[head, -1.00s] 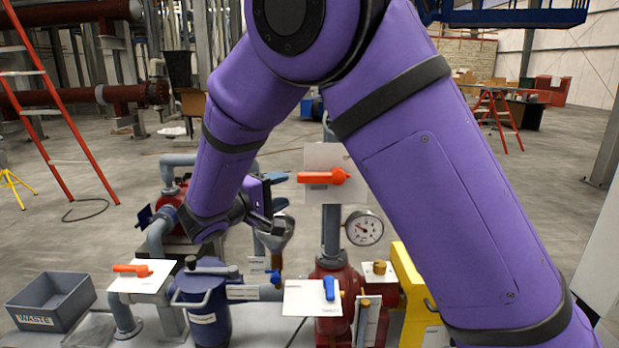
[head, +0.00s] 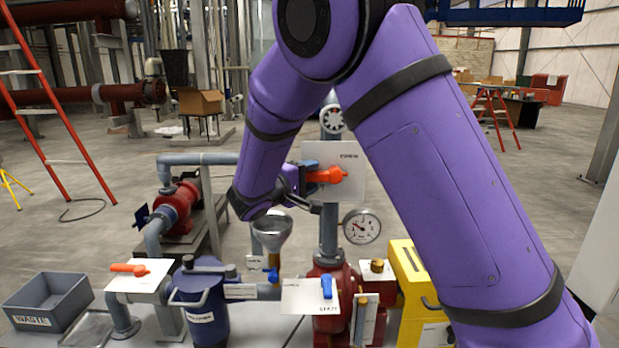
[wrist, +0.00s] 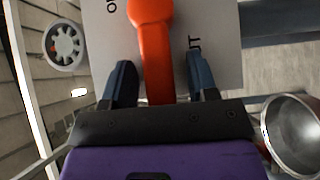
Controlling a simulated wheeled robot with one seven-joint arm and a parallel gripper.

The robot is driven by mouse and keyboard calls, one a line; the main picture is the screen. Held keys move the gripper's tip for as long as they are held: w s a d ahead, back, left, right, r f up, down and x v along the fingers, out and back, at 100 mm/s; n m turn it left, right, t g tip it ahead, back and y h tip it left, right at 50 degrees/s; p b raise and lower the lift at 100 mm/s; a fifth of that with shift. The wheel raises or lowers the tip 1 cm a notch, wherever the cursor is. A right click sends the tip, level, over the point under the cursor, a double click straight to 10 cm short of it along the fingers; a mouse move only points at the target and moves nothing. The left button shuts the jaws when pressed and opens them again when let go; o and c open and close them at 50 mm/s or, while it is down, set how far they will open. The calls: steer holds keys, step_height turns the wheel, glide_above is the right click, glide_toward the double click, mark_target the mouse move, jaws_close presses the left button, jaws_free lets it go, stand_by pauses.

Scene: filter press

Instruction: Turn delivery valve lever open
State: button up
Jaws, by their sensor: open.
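An orange valve lever (head: 328,175) lies roughly level in front of a white label plate (head: 349,158) on the upright grey pipe (head: 329,232). My gripper (head: 306,178) is at the lever's left end in the head view, partly hidden by my own arm. In the wrist view, the two dark fingers of my gripper (wrist: 158,68) are open, one on each side of the orange lever (wrist: 153,40). A gap shows between the lever and each finger. The plate (wrist: 218,25) is behind the lever, and its lettering is only partly readable.
A pressure gauge (head: 361,227) is just right of the pipe, and a metal funnel (head: 272,230) is below left of my gripper. Another orange lever (head: 130,269) and a blue lever (head: 327,287) are lower down. A blue pot (head: 205,310) and a yellow box (head: 415,290) flank the pipe.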

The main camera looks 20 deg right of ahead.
steer(key=shift+c, duration=0.4)
jaws_close()
